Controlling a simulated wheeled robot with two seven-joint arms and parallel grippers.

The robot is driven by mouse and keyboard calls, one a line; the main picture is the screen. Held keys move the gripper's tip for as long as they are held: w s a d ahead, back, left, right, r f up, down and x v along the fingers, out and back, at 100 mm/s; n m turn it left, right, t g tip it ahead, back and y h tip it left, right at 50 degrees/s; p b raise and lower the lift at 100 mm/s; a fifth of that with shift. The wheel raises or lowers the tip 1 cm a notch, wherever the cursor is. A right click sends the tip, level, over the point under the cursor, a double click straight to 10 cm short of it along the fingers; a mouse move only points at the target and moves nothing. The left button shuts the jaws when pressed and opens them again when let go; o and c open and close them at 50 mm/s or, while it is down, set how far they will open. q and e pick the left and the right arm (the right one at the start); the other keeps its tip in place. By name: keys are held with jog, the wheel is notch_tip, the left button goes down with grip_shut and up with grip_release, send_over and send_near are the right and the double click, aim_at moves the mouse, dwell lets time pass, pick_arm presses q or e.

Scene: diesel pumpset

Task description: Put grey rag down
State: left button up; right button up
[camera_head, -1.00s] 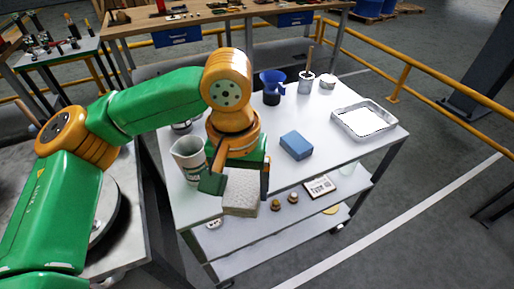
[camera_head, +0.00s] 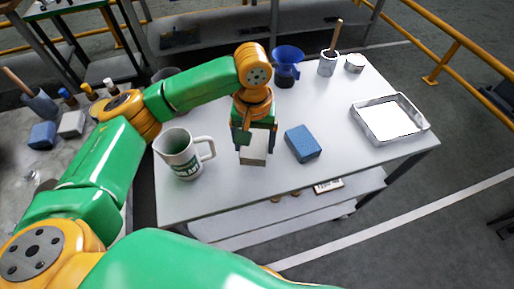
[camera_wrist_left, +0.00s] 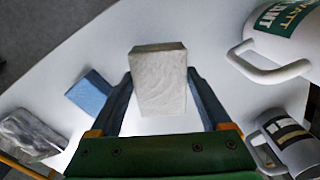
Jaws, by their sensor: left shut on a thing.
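The grey rag (camera_head: 253,157), a pale grey folded block, is in my left gripper (camera_head: 256,140), whose fingers are shut on its two sides. The rag also shows in the left wrist view (camera_wrist_left: 160,85) between the fingers. It is at or just above the white cart top (camera_head: 225,190); I cannot tell whether it touches. It lies between the white coolant jug (camera_head: 183,158) on the left and a blue block (camera_head: 303,144) on the right, apart from both. My right gripper is not in view.
A metal tray (camera_head: 361,112) stands at the cart's right. A blue funnel (camera_head: 287,62), a can with a brush (camera_head: 328,66) and a small tin (camera_head: 355,63) stand at the back. The cart top in front of the rag is clear up to its edge.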

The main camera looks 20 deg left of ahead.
aim_at(253, 146)
pick_arm(q)
jog(key=f, duration=0.3)
jog(key=shift+s+f, duration=0.2)
jog(key=shift+w+f, duration=0.3)
jog(key=shift+f, duration=0.1)
jog(key=o, duration=1)
notch_tip(253, 146, up, 12)
jog(key=shift+r, duration=0.15)
